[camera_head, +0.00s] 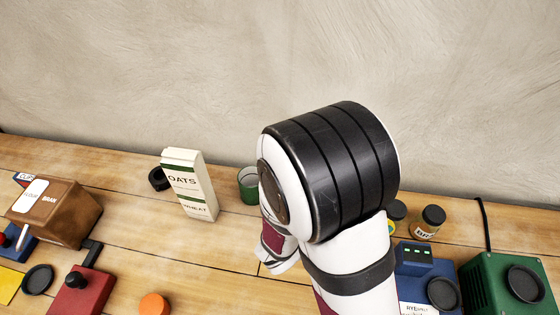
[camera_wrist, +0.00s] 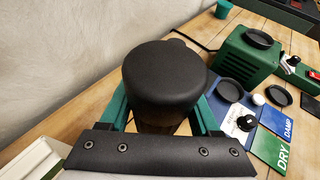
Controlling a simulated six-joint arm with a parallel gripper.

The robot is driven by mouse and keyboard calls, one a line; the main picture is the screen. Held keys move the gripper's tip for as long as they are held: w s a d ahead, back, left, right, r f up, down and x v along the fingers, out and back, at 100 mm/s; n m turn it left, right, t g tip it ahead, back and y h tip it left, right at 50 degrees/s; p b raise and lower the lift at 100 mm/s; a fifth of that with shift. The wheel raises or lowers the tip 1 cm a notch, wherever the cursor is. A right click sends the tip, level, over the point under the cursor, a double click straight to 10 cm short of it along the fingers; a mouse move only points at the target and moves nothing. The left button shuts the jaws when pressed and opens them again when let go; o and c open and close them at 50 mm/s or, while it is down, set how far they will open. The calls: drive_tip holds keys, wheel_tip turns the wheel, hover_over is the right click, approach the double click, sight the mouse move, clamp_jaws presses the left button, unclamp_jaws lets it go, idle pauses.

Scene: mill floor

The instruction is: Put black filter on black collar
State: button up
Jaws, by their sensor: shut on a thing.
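My gripper (camera_wrist: 165,102) shows in the wrist view, with one teal finger on each side of a black, round, flat-topped thing, which I take for the black filter (camera_wrist: 165,72). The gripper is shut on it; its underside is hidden. In the camera_head view my arm hides the gripper and the held filter.
Lidded jars (camera_head: 431,222), a blue device (camera_head: 414,258) and a green machine (camera_head: 490,280) stand right. A brown bran box (camera_head: 60,212) and red device (camera_head: 80,291) are far left.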

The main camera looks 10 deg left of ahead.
wheel_tip(320, 180, up, 11)
drive_tip(key=w+a+f+n+t+y, duration=0.1)
drive_tip(key=w+a+n+t+y, duration=0.1)
drive_tip(key=w+a, duration=0.5)
drive_tip(key=w+a+n+t+y, duration=0.1)
drive_tip(key=w+a+n+y, duration=0.2)
drive_tip(key=a, duration=0.8)
drive_tip(key=w+a+f+n+t+y, duration=0.15)
drive_tip(key=w+a, duration=0.35)
drive_tip(key=a, duration=0.5)
wheel_tip(320, 180, up, 2)
drive_tip(key=n+y, duration=1)
drive_tip(key=y, duration=0.1)
hover_over(162, 178)
drive_tip(key=w+a, duration=0.2)
drive_tip(key=w, duration=0.2)
drive_tip(key=shift+m+g+h, duration=0.25)
drive_tip(key=f, duration=2.1)
drive_tip(key=shift+s+a, duration=0.2)
drive_tip(key=shift+a, duration=0.05)
drive_tip(key=o, duration=1.5)
drive_tip(key=shift+f, duration=0.1)
drive_tip(key=shift+c, duration=0.2)
